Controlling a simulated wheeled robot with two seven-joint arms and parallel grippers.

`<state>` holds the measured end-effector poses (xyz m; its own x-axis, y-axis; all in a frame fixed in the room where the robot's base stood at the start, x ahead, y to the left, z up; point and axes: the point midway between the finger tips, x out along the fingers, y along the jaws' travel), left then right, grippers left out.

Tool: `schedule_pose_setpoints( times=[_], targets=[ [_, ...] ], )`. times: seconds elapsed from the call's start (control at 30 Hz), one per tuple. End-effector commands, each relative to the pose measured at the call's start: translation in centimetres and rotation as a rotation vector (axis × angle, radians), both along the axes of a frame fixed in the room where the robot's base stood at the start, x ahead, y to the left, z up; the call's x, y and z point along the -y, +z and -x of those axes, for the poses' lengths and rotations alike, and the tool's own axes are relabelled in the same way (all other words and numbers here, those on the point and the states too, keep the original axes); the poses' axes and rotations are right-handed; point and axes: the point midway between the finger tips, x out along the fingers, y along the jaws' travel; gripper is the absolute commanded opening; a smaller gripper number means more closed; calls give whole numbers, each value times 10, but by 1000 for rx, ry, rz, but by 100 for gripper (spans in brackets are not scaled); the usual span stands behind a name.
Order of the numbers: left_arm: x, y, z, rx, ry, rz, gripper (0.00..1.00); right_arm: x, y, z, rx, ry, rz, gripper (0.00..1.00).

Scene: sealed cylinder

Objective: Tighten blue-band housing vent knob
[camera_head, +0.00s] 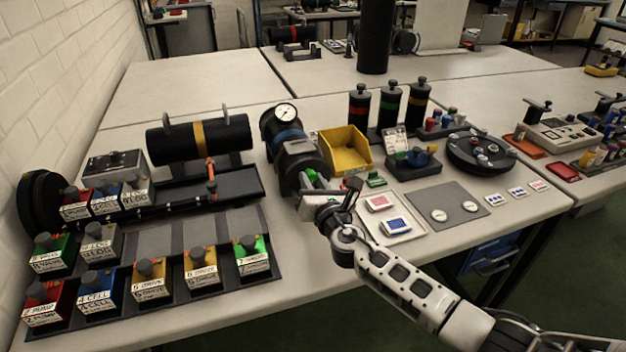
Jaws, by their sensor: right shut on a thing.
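The blue-band housing is a dark cylinder with a blue band (287,136) and a round white gauge (285,113) on its far end. It lies on the table near the middle of the view, its near end pointing toward me. My right gripper (322,190) is at this near end and shut on what appears to be the vent knob. The knob itself is hidden by the gripper, and small green parts show beside the fingers. My left gripper is not in view.
A yellow bin (345,150) stands close to the right of the housing. A white tray (404,236) with red and blue cards and a grey mat (468,206) lie to the right. A yellow-band cylinder (172,144) and racks of labelled blocks fill the left.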

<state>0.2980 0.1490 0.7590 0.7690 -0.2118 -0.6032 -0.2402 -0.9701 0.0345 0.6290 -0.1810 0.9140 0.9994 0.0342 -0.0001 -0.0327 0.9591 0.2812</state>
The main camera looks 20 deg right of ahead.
Motion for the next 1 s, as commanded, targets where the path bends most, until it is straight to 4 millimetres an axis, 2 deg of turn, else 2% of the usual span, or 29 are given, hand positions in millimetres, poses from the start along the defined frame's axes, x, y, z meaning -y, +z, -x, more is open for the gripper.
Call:
schedule_pose_setpoints(
  times=[0.6,0.63,0.7,1.0],
  targets=[
    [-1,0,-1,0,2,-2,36,0,0,0,1,0,42,1],
    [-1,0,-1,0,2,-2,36,0,0,0,1,0,42,32],
    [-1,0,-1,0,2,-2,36,0,0,0,1,0,42,45],
    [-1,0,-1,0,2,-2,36,0,0,2,1,0,39,45]
  ],
)
